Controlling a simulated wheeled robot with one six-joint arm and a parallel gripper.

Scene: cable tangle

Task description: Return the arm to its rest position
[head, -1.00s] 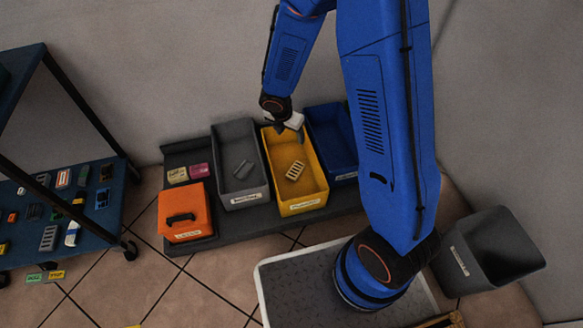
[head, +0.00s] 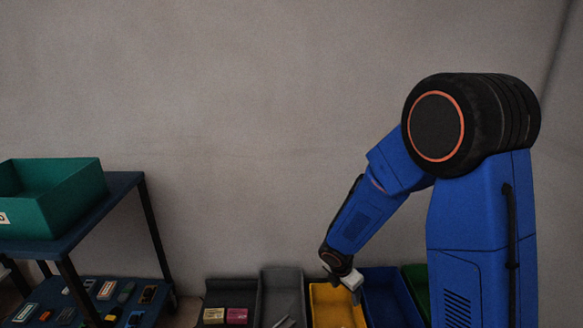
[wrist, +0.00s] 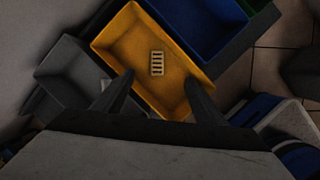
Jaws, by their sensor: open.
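My gripper (head: 350,287) is above the yellow bin (head: 335,303) in the head view, at the end of my blue arm. In the wrist view my gripper (wrist: 155,90) shows two dark fingers spread apart with nothing between them. The yellow bin (wrist: 113,37) lies below the fingers, with a small pale slotted block (wrist: 157,63) on its floor. The fingertips are hidden in the head view.
A grey bin (head: 282,285) stands left of the yellow one and a blue bin (head: 385,295) right of it, with a green bin (head: 416,284) beyond. A shelf cart (head: 95,215) at the left carries a teal crate (head: 70,200). The wall above is clear.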

